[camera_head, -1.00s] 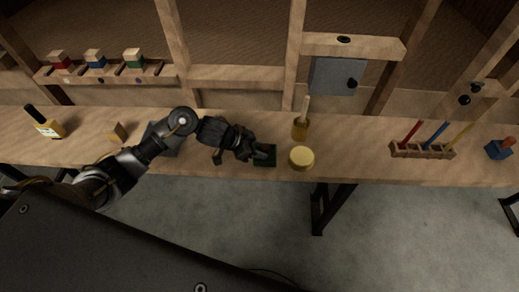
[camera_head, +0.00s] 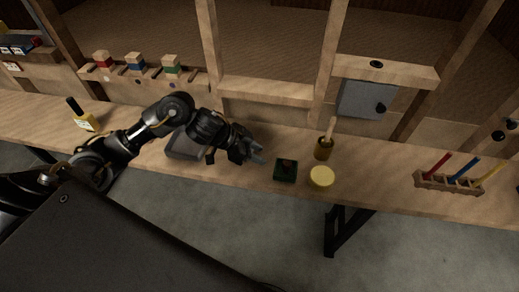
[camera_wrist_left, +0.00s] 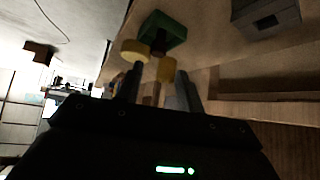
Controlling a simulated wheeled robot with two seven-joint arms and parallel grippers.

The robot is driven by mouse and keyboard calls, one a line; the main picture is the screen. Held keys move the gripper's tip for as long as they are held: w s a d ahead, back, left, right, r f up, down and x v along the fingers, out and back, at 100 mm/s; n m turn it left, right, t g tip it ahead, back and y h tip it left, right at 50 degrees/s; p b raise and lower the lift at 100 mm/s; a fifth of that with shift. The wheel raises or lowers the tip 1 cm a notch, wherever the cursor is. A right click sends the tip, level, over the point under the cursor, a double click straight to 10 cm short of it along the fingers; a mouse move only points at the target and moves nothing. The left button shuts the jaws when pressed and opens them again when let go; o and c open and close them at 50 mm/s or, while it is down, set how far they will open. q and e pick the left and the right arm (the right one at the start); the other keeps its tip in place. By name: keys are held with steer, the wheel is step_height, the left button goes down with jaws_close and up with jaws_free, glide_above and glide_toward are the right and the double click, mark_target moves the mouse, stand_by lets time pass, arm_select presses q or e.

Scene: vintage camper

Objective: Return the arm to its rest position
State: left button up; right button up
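My left arm comes in from the left over the workbench (camera_head: 225,177). Its gripper (camera_head: 258,156) hangs above the bench, left of a small dark green block (camera_head: 286,176) with a reddish top, and apart from it. In the left wrist view the two fingers (camera_wrist_left: 160,92) stand apart with nothing held between them. The green block (camera_wrist_left: 166,28) lies beyond the fingertips there. My right gripper shows in neither view.
A yellow round piece (camera_head: 321,177) and a brush in a pot (camera_head: 324,149) stand right of the green block. A grey slab (camera_head: 184,147) lies under my left arm. A rack (camera_head: 449,184) with coloured sticks is further right.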

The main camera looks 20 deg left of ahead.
arm_select(q)
steer(key=shift+d, duration=0.1)
steer(key=s+d+f+t, duration=0.1)
steer(key=d+f+t, duration=0.1)
steer(key=d, duration=0.3)
steer(key=s+a+f+n+g+y, duration=0.1)
steer(key=s+a+f+n+y, duration=0.15)
steer(key=s, duration=0.55)
steer(key=s+a+f+n+g+y, duration=0.1)
steer(key=s+a+f+n+y, duration=0.15)
steer(key=s, duration=0.45)
steer(key=s+a+f+n+g+y, duration=0.2)
steer(key=s+a+f+n, duration=0.15)
steer(key=s, duration=0.45)
step_height(320, 180, down, 24)
steer(key=s, duration=0.1)
steer(key=s+a+f+g, duration=0.2)
steer(key=s+f, duration=1.5)
steer(key=shift+f, duration=0.25)
